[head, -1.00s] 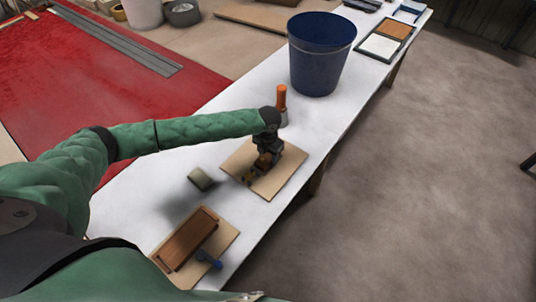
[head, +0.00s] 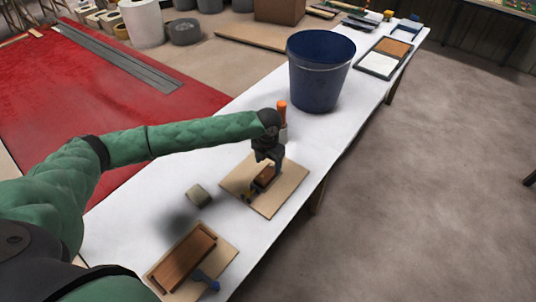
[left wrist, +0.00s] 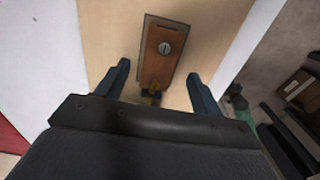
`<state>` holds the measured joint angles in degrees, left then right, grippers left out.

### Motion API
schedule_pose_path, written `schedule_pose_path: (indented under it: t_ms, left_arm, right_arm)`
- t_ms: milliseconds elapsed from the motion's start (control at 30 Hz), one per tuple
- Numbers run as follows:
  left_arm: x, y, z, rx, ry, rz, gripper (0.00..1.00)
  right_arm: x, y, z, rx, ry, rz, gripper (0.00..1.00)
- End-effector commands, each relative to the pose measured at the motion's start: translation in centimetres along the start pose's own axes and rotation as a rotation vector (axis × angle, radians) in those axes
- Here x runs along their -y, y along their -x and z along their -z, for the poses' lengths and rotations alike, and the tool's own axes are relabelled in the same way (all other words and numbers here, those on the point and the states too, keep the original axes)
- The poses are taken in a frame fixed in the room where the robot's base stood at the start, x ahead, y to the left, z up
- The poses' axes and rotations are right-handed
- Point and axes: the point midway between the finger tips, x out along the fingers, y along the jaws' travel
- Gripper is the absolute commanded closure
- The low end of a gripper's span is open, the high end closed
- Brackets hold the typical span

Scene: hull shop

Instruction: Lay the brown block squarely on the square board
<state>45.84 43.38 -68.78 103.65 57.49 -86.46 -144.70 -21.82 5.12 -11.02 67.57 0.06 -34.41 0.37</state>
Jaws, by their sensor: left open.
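The brown block (head: 264,176) lies on the square board (head: 288,194), a light wooden panel on the white table. In the left wrist view the brown block (left wrist: 160,55) has a round metal screw-like disc on top and sits near the middle of the board (left wrist: 112,30), tilted slightly against its edges. My left gripper (head: 268,160) is just above the block. In its wrist view the two fingers of the gripper (left wrist: 158,85) are spread, one on each side of the block's near end, with gaps. A small yellow-and-dark part shows at that end. My right gripper is not in view.
A grey-green block (head: 199,195) is left of the board. A brown wooden tray (head: 187,257) with a blue-ended item (head: 206,281) stands on a second panel in front. An orange-handled tool (head: 282,108) and blue bucket (head: 319,75) are behind my gripper.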

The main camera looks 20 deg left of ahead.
Motion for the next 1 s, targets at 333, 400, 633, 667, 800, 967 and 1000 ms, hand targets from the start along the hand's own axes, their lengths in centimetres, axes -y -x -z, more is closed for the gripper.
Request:
schedule_pose_path:
  t_ms: [333, 400, 633, 667, 800, 967, 1000]
  left_arm:
    - [0.0, 4.8, -0.1, 0.003, -0.001, 0.0, 0.33]
    - [0.0, 5.4, -0.1, 0.001, 0.0, 0.0, 0.33]
    - [0.0, 6.5, 0.0, 0.0, 0.0, 0.001, 0.33]
    - [0.0, 6.5, 0.0, 0.0, 0.0, 0.001, 0.33]
    - [0.0, 6.5, 0.0, 0.0, 0.0, 0.001, 0.33]
    - [0.0, 6.5, 0.0, 0.0, 0.0, 0.001, 0.33]
    - [0.0, 6.5, 0.0, 0.0, 0.0, 0.001, 0.33]
  right_arm:
    - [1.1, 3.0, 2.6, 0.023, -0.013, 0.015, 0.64]
    - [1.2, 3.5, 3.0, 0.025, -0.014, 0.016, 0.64]
    - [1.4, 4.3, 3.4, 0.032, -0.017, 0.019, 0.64]
    - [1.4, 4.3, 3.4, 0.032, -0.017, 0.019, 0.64]
    - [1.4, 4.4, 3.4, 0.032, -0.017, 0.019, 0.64]
    - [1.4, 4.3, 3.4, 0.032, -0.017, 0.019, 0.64]
    - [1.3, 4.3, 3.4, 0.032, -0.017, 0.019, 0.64]
